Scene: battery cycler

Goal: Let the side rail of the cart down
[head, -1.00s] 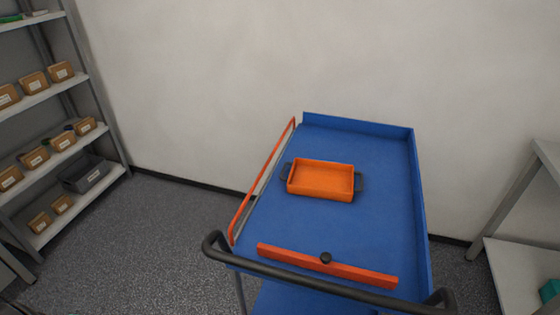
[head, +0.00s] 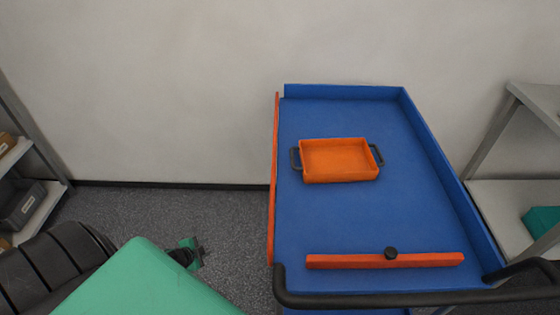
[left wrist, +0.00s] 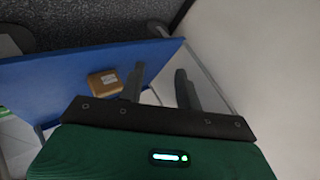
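The cart's blue top (head: 340,220) stands right of centre in the head view. Its orange side rail (head: 273,180) runs along the left edge, seen nearly edge-on from above. It looks raised, but its exact tilt is hard to judge. My left gripper (head: 194,253) is left of the cart, over the floor, apart from the rail and partly hidden by my green forearm. In the left wrist view its two dark fingers (left wrist: 160,72) are spread with nothing between them. My right gripper is not in view.
An orange tray (head: 338,161) with dark handles sits on the cart. An orange bar (head: 430,260) with a black knob (head: 390,253) lies near the black push handle (head: 350,299). Shelves (head: 38,215) stand left. The left wrist view shows a brown box (left wrist: 104,82) on a blue surface (left wrist: 55,75).

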